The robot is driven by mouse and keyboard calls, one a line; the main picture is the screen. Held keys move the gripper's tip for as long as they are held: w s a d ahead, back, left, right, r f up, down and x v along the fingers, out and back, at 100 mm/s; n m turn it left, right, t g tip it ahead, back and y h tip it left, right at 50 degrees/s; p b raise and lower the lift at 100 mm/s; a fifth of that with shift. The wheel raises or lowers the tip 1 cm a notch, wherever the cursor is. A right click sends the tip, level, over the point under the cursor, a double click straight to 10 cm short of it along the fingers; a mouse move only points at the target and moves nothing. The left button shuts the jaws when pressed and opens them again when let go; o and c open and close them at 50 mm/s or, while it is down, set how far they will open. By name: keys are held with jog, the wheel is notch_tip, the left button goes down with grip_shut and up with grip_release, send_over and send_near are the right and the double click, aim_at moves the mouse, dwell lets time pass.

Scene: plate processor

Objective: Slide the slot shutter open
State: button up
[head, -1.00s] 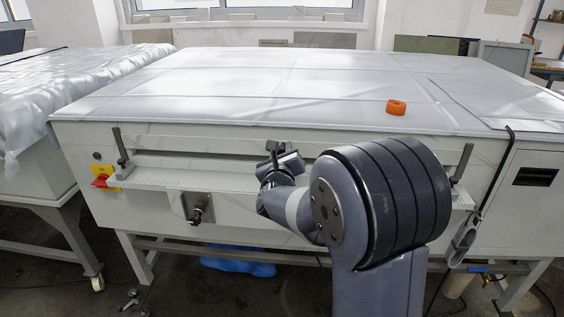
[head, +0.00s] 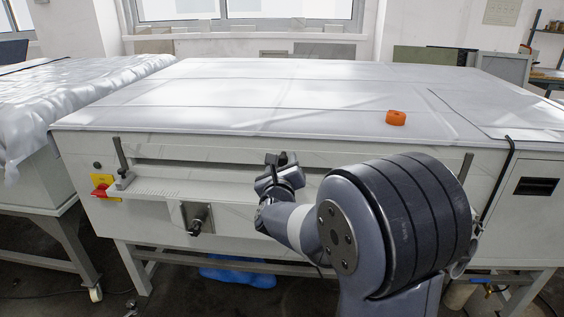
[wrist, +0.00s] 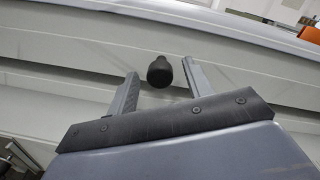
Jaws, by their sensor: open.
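The plate processor's pale front has a long horizontal slot (head: 200,166), which shows as a grey-dark strip. My gripper (head: 280,160) is in front of the slot's middle in the head view. In the wrist view my gripper (wrist: 159,68) is open, with one finger on each side of a short black knob (wrist: 160,74). The knob sits between the fingertips, with a visible gap on the left side and a narrower one on the right. The knob appears to stick out from the slot's panel (wrist: 80,73). My arm hides part of the slot's right side.
A pale ledge (head: 165,188) runs below the slot, with an upright metal bracket (head: 122,160) at its left. A crank-like fitting (head: 196,220) juts out below the ledge. A red switch (head: 101,190) is at far left.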

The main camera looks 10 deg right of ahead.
jog(key=v, duration=0.9)
jog(key=shift+b, duration=0.3)
jog(key=shift+w, duration=0.2)
jog(key=p+x, duration=0.1)
jog(key=x, duration=0.9)
jog(key=shift+w+d, duration=0.15)
jog(key=shift+w, duration=0.1)
notch_tip(320, 180, down, 3)
jog(key=shift+r, duration=0.15)
jog(key=shift+f, duration=0.75)
